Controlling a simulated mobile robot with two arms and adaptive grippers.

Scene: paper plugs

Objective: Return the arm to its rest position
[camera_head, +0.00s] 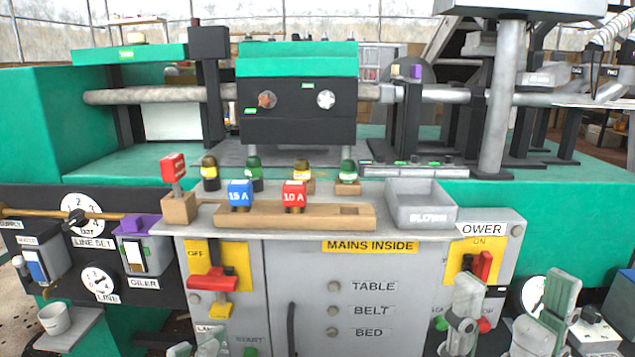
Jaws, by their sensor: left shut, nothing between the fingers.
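My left gripper (196,348) shows only as pale grey-green tips at the bottom edge, below the red and yellow OFF switch. It is shut and empty; the rest of it is out of frame. My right gripper (510,292) is at the lower right, with two pale fingers apart and nothing seen between them. Its fingers stand in front of the right end of the grey cabinet (390,285). A blue 15 A plug (240,195) and a red 10 A plug (294,195) stand upright in a wooden rack (330,216), apart from both grippers.
A grey tray (425,214) sits at the right of the cabinet top. Several yellow and green plugs stand behind the rack. A red-labelled block (177,205) stands at the left. The red power lever (484,266) is close to my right gripper. A white cup (54,319) is far left.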

